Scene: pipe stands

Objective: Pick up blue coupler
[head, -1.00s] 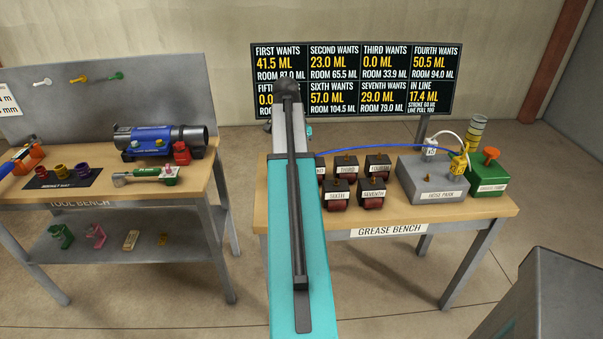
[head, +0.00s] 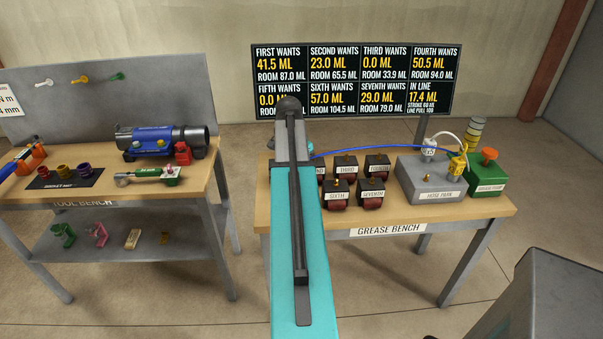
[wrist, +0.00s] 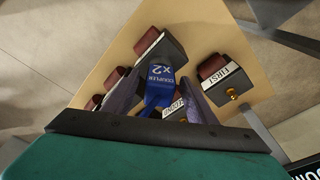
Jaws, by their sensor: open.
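The blue coupler (wrist: 160,78), marked "COUPLER x2", shows in the wrist view above the middle of my gripper's base. My gripper (wrist: 164,90) is open, with one dark purple-grey finger on each side of the coupler. I cannot tell whether either finger touches it. In the head view my own arm hides the coupler and most of the gripper. A blue hose (head: 375,147) runs from the hose park leftward to behind my arm.
Several dark grease blocks stand close by, including the one marked FIRST (wrist: 229,80) and the one marked SEVENTH (head: 372,194). The grey hose park (head: 430,181) and a green unit (head: 487,178) stand to the right on the grease bench (head: 480,207). The tool bench (head: 200,180) is left.

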